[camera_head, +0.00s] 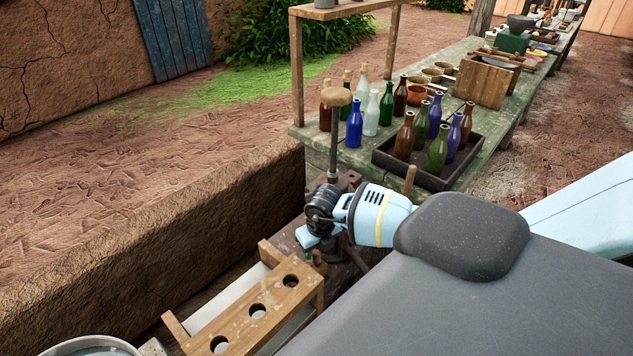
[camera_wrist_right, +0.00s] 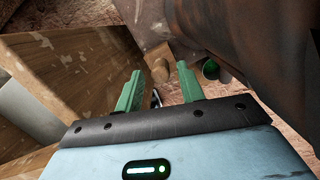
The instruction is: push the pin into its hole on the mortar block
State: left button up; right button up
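My right gripper (camera_head: 317,262) reaches in from the right in the head view and points down beside a dark, stained mortar block (camera_head: 350,181). In the right wrist view its two green fingers (camera_wrist_right: 160,76) stand apart. A short, round-ended wooden peg, which looks like the pin (camera_wrist_right: 158,69), shows between and just beyond the fingertips. I cannot tell whether either finger touches it. The dark brown block (camera_wrist_right: 245,40) fills the upper right of that view. The hole is not distinguishable. My left gripper is not in view.
A wooden rack (camera_head: 232,326) with three round holes stands close in front of the gripper. A metal rod with a wooden knob (camera_head: 337,97) rises behind it. A green table (camera_head: 375,163) bears bottles and a dark tray (camera_head: 437,183). A low mud wall (camera_head: 150,240) runs along the left.

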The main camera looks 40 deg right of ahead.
jog(key=shift+o, duration=0.5)
jog(key=shift+s+f, duration=0.15)
jog(key=shift+f, duration=0.1)
jog(key=r, duration=0.7)
jog(key=shift+s+a+p, duration=0.1)
jog(key=shift+s+p, duration=0.2)
jog(key=shift+s, duration=0.05)
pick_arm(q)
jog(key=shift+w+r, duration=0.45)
pick_arm(e)
jog(key=shift+s+r, duration=0.1)
jog(key=shift+r, duration=0.5)
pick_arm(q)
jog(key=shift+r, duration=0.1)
